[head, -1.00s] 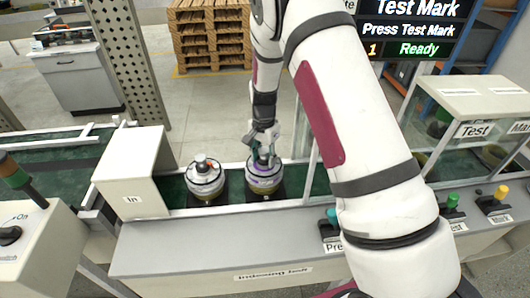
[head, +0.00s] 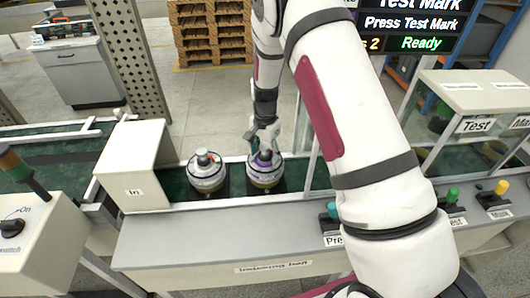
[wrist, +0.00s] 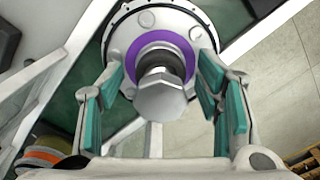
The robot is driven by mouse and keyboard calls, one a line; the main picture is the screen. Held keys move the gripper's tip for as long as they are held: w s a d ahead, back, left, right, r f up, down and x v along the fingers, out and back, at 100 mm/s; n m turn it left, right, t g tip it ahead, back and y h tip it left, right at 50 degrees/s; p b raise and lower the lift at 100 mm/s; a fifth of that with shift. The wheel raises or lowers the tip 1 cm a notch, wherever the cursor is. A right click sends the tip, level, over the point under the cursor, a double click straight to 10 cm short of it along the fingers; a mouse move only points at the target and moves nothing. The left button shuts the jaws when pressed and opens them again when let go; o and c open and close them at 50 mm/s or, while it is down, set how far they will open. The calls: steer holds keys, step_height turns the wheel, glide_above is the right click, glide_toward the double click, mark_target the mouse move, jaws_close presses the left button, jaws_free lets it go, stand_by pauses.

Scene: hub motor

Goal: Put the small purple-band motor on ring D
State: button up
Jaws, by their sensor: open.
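The small purple-band motor (head: 264,177) stands upright on the belt, directly below my gripper. In the wrist view its purple ring (wrist: 133,50) circles a dark collar and a grey bolt-like shaft top. My gripper (head: 263,137) points down at it. In the wrist view the teal-padded fingers of my gripper (wrist: 160,95) are spread on both sides of the shaft, with gaps showing. A second, grey-topped motor (head: 206,174) stands to its left on the belt. I cannot make out any ring marked D.
The white In housing (head: 133,165) stands left of the motors. The Test enclosure (head: 465,125) is at the right. Coloured push buttons (head: 453,196) line the front ledge (head: 215,240). A screen (head: 415,25) reads Ready. An orange-ringed round thing (wrist: 45,155) partly shows in the wrist view.

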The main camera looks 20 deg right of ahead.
step_height(320, 180, up, 12)
steer(key=shift+r+b, duration=0.2)
steer(key=shift+b, duration=0.85)
steer(key=s+r+n+t, duration=0.3)
steer(key=s+r+n, duration=0.2)
steer(key=s+r, duration=1)
steer(key=s+r+n+t, duration=0.1)
steer(key=s+r+n, duration=0.1)
steer(key=s, duration=0.5)
steer(key=s+r+n+t, duration=0.1)
steer(key=s+r+n, duration=0.2)
steer(key=s, duration=0.4)
steer(key=shift+s+r+n+t, duration=0.3)
steer(key=shift+s+n, duration=0.05)
steer(key=shift+n, duration=0.25)
